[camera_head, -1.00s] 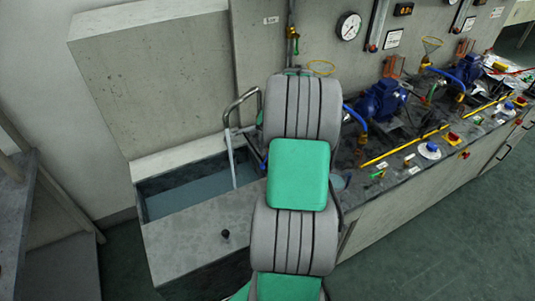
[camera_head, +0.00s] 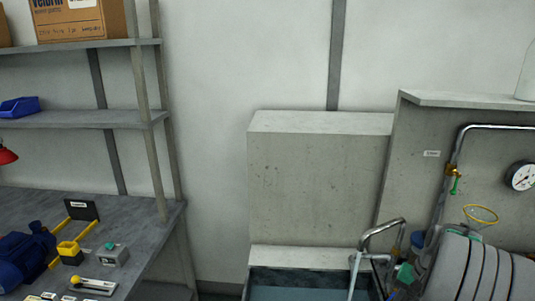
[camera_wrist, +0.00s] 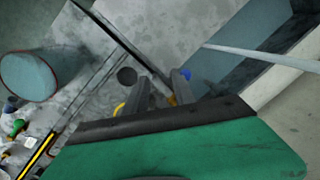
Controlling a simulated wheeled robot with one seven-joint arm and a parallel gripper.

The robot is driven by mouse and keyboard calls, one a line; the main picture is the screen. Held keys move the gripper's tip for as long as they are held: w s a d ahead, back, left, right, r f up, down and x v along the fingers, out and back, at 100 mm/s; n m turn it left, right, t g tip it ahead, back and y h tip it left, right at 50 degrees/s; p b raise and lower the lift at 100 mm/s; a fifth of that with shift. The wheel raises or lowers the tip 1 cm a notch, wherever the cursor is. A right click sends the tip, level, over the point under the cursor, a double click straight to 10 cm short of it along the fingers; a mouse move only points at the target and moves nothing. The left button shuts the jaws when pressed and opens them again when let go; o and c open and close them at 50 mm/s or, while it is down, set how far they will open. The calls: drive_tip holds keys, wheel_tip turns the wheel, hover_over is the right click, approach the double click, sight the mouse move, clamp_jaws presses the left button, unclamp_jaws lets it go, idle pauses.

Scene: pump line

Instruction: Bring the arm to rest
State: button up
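My gripper (camera_wrist: 160,92) shows in the wrist view, beyond the green and black edge of my own wrist. Its two grey fingers stand apart, with bench surface between them and no held object that I can make out. It is above the grey bench, beside the sink. In the head view only part of my grey, dark-striped arm (camera_head: 475,268) shows at the lower right; I cannot make out the gripper there.
The water-filled sink (camera_head: 300,292) with its bent metal tap (camera_head: 383,229) lies left of my arm. A grey workbench (camera_head: 150,215) and shelves (camera_head: 75,119) stand left. A round vessel (camera_wrist: 30,75) is near the gripper.

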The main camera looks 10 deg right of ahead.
drive_tip(key=s+a+f+g, duration=0.1)
drive_tip(key=s+a, duration=0.5)
drive_tip(key=a+r+n+t, duration=0.1)
drive_tip(key=a+r+n, duration=0.2)
drive_tip(key=a, duration=0.6)
drive_tip(key=a+r+n+t+h, duration=0.1)
drive_tip(key=a+r+n, duration=0.2)
drive_tip(key=a, duration=0.6)
drive_tip(key=a+r+n+t, duration=0.1)
drive_tip(key=a+r+n, duration=0.2)
drive_tip(key=a+r, duration=0.3)
drive_tip(key=w+a, duration=0.1)
drive_tip(key=a, duration=0.2)
drive_tip(key=shift+r+n+t, duration=0.15)
drive_tip(key=shift+n+t, duration=0.15)
drive_tip(key=shift+t, duration=0.1)
